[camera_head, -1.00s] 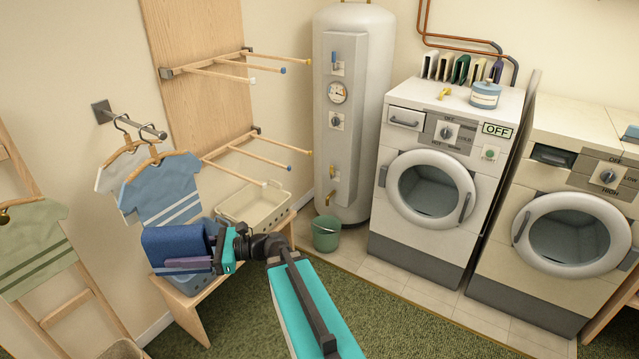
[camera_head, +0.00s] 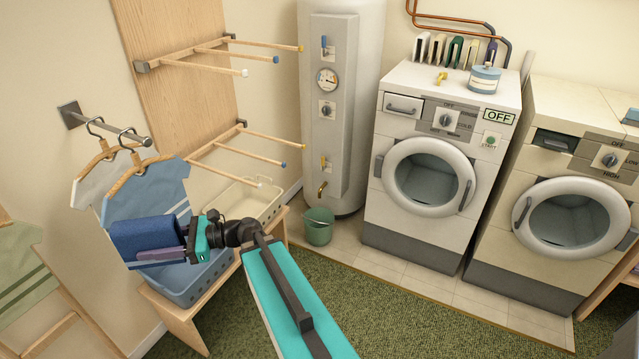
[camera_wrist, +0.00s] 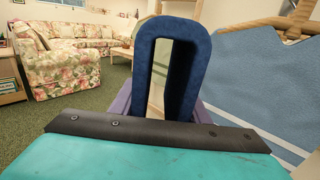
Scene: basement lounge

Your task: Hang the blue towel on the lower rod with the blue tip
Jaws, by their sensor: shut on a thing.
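My gripper (camera_head: 190,250) is shut on the dark blue towel (camera_head: 146,234), which is folded in a loop and held above the blue basket (camera_head: 195,285). In the wrist view the towel (camera_wrist: 148,60) stands as an upright loop beyond the teal gripper body. The lower rods fan out from the wooden board, right of and above the towel. The lower rod with the blue tip (camera_head: 256,153) is the middle one. The others have a yellow tip (camera_head: 287,139) and a white tip (camera_head: 230,175). The towel is apart from all rods.
Upper rods (camera_head: 235,53) repeat the same tip colours. Shirts on hangers (camera_head: 140,192) hang just behind the towel. A cream basket (camera_head: 255,199) sits on the bench under the lower rods. The boiler (camera_head: 345,130) and a green bucket (camera_head: 318,228) stand to the right.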

